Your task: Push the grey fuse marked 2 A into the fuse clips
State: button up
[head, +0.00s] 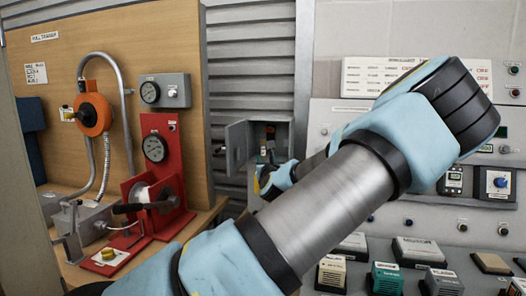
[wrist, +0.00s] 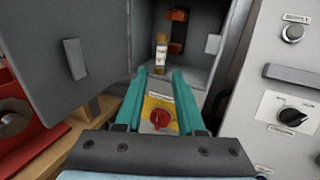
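The fuse (wrist: 161,56), pale grey with brownish-gold ends, stands roughly upright inside the open grey box in the wrist view. Its marking is too small to read. Red-orange and dark parts (wrist: 178,32), which look like the fuse clips, are on the box's back wall, above and right of the fuse. I cannot tell whether the fuse touches them. My gripper (wrist: 162,72) points into the box with its two teal fingers apart. The fuse shows just past the fingertips, between them in the picture, with gaps at both sides. In the head view my arm hides most of my gripper.
The grey box (head: 239,146) has its door (wrist: 75,60) swung open to the left. A yellow plate with a red knob (wrist: 160,118) shows between my fingers. A grey control panel (wrist: 285,90) stands close on the right. Red equipment (head: 156,150) stands on the left bench.

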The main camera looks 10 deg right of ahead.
aim_at(263, 150)
jog(key=w+p, duration=0.1)
jog(key=w, duration=0.3)
jog(key=shift+w+d, duration=0.1)
jog(key=shift+w, duration=0.1)
jog(key=w+p, duration=0.1)
jog(key=w, duration=0.2)
jog(key=w+p, duration=0.1)
jog(key=shift+w+d+r+p, duration=0.25)
jog(key=shift+w+r+p, duration=0.1)
jog(key=shift+w+r, duration=0.05)
jog(key=shift+w+f, duration=0.15)
jog(key=shift+w, duration=0.1)
jog(key=shift+c, duration=0.2)
grip_shut()
